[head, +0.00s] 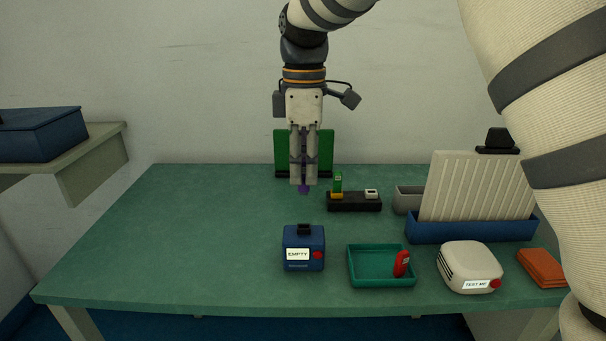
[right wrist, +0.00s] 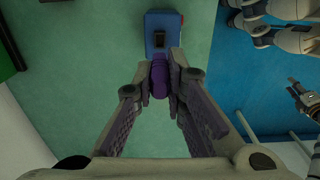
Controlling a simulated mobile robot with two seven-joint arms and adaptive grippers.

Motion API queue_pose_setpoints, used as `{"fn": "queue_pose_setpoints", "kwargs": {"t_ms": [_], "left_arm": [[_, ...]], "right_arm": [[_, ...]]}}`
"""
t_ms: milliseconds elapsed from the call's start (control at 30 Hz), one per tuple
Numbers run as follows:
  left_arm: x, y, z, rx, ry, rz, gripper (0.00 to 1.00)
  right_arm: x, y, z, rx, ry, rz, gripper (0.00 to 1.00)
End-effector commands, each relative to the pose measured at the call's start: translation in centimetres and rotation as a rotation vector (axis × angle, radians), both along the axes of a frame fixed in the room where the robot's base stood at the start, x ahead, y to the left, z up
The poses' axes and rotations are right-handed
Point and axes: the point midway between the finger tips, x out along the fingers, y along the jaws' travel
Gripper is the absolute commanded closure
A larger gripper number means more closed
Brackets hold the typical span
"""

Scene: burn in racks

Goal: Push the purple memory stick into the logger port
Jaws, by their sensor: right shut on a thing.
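The purple memory stick (head: 304,189) is held at the tips of my right gripper (head: 304,183), pointing down above the table. In the right wrist view the purple memory stick (right wrist: 159,78) sits between the two fingertips of my right gripper (right wrist: 160,72). The blue logger (head: 303,262), labelled EMPTY, stands nearer the front edge, with a dark port (head: 303,229) on top and a red button. The logger also shows in the right wrist view (right wrist: 160,22), beyond the stick. The stick is apart from the port in the head view.
A green tray (head: 368,283) with a red stick (head: 402,263) lies right of the logger. A black holder (head: 354,203) with a green stick stands behind it. A cream TEST ME box (head: 468,265), an orange case (head: 542,267) and a blue rack (head: 470,231) are at right. The table's left is clear.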

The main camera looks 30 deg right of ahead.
Motion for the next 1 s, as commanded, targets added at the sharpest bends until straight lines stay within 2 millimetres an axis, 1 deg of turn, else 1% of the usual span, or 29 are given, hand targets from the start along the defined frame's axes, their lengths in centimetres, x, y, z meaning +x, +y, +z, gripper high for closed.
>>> {"fn": "queue_pose_setpoints", "kwargs": {"t_ms": [433,567,800,1000], "left_arm": [[0.0,0.0,0.0,-0.001,0.0,-0.001,0.67],[0.0,0.0,0.0,0.0,0.0,-0.001,0.67],[0.0,0.0,0.0,0.0,0.0,-0.001,0.67],[0.0,0.0,0.0,0.0,0.0,0.0,0.67]], "right_arm": [[0.0,0.0,-0.1,0.0,0.002,-0.001,1.0],[-0.1,0.0,-1.3,0.0,0.006,-0.001,1.0],[0.0,0.0,-4.2,0.002,0.005,-0.001,1.0],[0.0,0.0,-5.5,0.0,0.002,0.0,1.0]]}}
